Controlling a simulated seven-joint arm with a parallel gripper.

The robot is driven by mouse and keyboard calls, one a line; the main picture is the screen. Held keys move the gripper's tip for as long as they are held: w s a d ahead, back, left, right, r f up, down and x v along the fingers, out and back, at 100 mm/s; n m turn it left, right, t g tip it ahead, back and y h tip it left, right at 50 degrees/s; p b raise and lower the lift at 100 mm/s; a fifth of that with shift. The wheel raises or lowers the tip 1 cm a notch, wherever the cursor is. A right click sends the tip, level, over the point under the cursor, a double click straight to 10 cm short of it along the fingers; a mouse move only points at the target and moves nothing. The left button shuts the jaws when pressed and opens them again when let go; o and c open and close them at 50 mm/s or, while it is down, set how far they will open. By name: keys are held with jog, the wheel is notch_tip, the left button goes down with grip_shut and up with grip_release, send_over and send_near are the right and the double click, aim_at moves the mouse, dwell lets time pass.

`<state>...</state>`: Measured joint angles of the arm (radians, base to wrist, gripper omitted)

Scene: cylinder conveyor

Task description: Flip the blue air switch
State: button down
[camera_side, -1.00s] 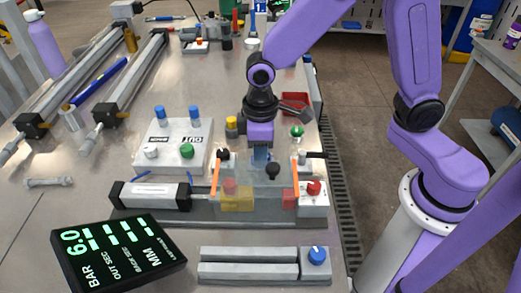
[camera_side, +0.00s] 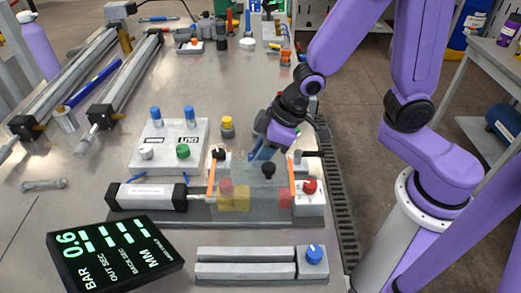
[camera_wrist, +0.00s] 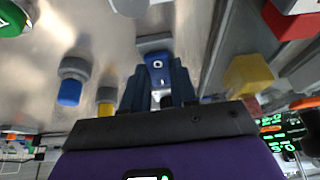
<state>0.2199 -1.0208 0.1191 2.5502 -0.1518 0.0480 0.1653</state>
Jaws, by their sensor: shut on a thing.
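The blue air switch (camera_wrist: 157,66), a blue piece marked with a white O on a grey mount, shows in the wrist view between the two dark fingers of my gripper (camera_wrist: 160,88). The fingers are shut on it, one on each side, and hide its lower part. In the side view my gripper (camera_side: 263,148) is tilted, with its fingertips down and to the left, behind the clear guard. There the switch is mostly hidden by my gripper and hard to make out.
A button panel (camera_side: 166,144) lies left of my gripper, and a yellow-topped post (camera_side: 227,127) stands close by. The clear guard with orange posts, a cylinder (camera_side: 145,197) and a red button (camera_side: 309,186) are in front. A display (camera_side: 115,260) sits front left.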

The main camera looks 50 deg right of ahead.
dwell(0.3)
jog(key=c, duration=0.9)
grip_release()
jog(key=v, duration=1.7)
jog(key=shift+s+d+r, duration=0.1)
jog(key=shift+d+r, duration=0.05)
jog(key=shift+r, duration=0.05)
jog(key=s+d+f+n+g+h, duration=0.1)
jog(key=s+d+f, duration=0.1)
jog(key=s+f, duration=0.1)
jog(key=s+d+f+n+g+h, duration=0.1)
jog(key=s+d+f, duration=0.1)
jog(key=s, duration=0.3)
jog(key=s+d+f+n+g+h, duration=0.1)
jog(key=s+d+f, duration=0.2)
jog(key=shift+s+d+f+n, duration=0.1)
jog(key=shift+s+f+n, duration=0.2)
jog(key=shift+s, duration=0.1)
